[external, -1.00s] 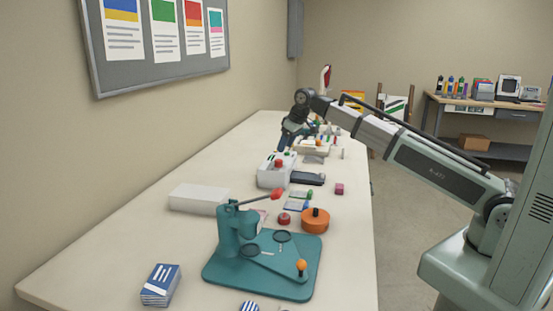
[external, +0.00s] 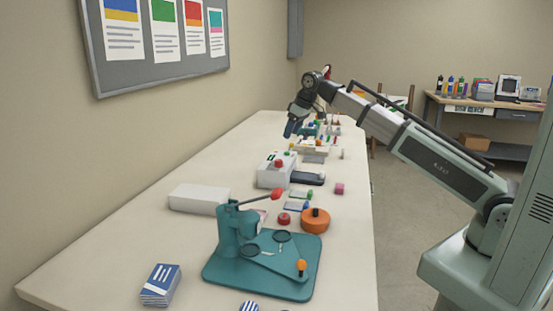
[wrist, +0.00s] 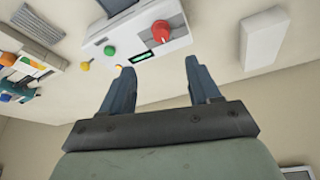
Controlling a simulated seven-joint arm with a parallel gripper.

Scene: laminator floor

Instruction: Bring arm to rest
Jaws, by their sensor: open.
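My gripper (external: 293,128) is in the air over the far half of the long table (external: 120,251) in the external view. In the wrist view my gripper (wrist: 160,80) shows its two fingers apart with nothing between them. Beyond the fingertips is a white machine (wrist: 182,17) with a red knob and a small green display. The same white machine (external: 266,178) stands below and nearer the camera than my gripper in the external view.
A teal press (external: 236,232) with a red-tipped lever stands at the near end. A white box (external: 199,199) lies by the wall, and an orange round tool (external: 315,222) by the right edge. A pinboard (external: 158,72) hangs on the left wall. A shelf desk (external: 480,109) stands far right.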

